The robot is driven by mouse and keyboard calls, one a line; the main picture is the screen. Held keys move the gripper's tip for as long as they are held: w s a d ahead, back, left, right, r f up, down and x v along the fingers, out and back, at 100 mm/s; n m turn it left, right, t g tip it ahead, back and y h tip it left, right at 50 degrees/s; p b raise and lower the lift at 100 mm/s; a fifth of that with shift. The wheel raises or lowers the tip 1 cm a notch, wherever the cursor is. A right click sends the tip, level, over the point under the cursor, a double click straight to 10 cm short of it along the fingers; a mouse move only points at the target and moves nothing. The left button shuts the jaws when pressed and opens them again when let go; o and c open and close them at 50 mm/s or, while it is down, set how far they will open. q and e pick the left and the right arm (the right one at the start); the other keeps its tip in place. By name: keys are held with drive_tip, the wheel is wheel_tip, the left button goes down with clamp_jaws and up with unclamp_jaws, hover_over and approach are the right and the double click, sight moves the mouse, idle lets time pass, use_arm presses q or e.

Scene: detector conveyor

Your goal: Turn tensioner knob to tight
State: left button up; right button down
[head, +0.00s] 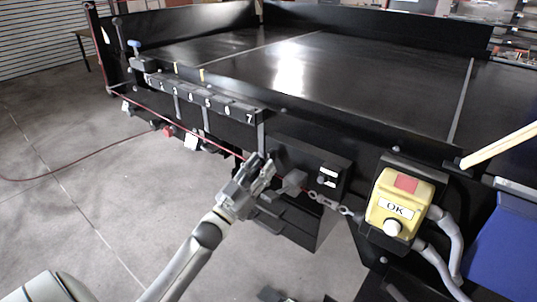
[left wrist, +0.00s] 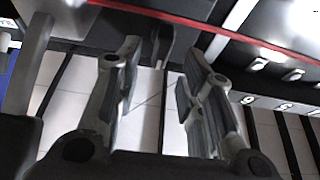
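My left gripper (head: 262,167) is at the conveyor's near side, by the red cord. In the left wrist view its two fingers (left wrist: 160,85) stand apart with nothing clearly held between them. A grey block-like knob (head: 293,182) sits just right of the gripper, near the cord. A black box with a small dark knob and white labels (head: 328,177) is further right. I cannot tell for certain which of these is the tensioner knob, or its setting. My right gripper is not clearly seen.
The red cord (head: 225,149) runs along the conveyor side and crosses the top of the left wrist view (left wrist: 200,18). A metal turnbuckle (head: 330,203) and a yellow OK box (head: 396,205) are to the right. A blue bin (head: 505,250) stands far right. Open floor (head: 80,200) lies left.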

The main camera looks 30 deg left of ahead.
sight(269, 157)
use_arm(q)
drive_tip(key=shift+p+x, duration=0.35)
drive_tip(key=shift+x, duration=1.55)
use_arm(e)
drive_tip(key=shift+w+r, duration=0.35)
drive_tip(key=shift+r, duration=0.2)
use_arm(q)
clamp_jaws()
